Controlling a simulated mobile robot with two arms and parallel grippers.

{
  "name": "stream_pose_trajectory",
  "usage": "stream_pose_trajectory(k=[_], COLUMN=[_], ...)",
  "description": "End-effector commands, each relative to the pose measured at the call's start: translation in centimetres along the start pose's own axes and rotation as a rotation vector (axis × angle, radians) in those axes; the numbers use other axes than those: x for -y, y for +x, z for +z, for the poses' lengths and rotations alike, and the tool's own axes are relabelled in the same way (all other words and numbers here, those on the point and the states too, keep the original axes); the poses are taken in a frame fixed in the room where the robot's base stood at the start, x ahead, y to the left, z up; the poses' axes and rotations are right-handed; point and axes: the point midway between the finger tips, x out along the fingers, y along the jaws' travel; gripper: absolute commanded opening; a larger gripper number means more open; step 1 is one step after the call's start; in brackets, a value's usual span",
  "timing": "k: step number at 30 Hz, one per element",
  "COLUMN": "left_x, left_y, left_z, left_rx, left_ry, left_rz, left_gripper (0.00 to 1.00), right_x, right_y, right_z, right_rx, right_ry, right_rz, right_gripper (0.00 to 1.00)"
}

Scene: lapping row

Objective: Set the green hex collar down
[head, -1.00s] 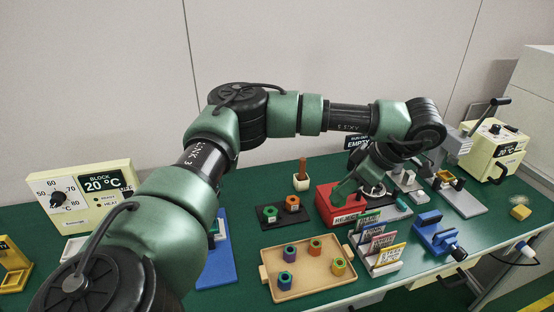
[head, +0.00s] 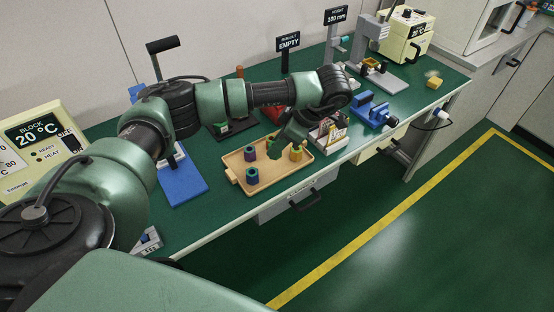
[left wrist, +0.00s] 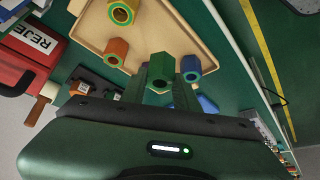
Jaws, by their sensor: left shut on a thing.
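My left gripper (head: 276,149) is over the tan tray (head: 274,173), pointing down. In the left wrist view it is shut on the green hex collar (left wrist: 160,70), which stands out from the jaws over the tray (left wrist: 172,30). In the head view the held collar cannot be told from the green gripper. An orange collar (left wrist: 116,52) also shows in the wrist view. Whether the held collar touches the tray cannot be told. My right gripper is out of view.
A black stand (left wrist: 96,82) with collars is behind the tray. A red reject box (left wrist: 27,62) is beside it. A card rack (head: 328,136) and a blue vise (head: 372,110) stand right of the tray. A blue plate (head: 183,186) lies to its left.

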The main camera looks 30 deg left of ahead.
Motion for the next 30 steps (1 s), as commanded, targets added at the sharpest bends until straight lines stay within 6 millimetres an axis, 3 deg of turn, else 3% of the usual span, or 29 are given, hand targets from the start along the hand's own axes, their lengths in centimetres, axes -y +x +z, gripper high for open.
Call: stream_pose_trajectory(k=[5,15,26,27,29,30], left_x=[-0.1,0.0,-0.1,-0.1,-0.1,0.0], left_y=[1.6,4.7,5.2,5.1,5.1,5.1], left_z=[0.9,2.7,3.0,2.9,2.9,2.9], left_rx=[0.000,-0.001,0.000,0.000,0.000,0.000], left_ry=[-0.001,0.001,0.000,0.000,0.000,0.000], left_rz=[0.001,-0.002,0.001,0.001,0.001,0.001], left_gripper=[0.00,0.00,0.00,0.36,0.52,0.52], right_x=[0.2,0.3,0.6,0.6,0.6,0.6], right_y=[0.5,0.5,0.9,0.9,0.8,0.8], right_z=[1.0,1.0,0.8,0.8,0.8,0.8], right_rx=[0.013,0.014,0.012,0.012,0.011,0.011], right_ry=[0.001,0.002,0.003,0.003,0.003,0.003], right_rz=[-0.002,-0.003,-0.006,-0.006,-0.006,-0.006], right_gripper=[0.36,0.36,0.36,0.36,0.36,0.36])
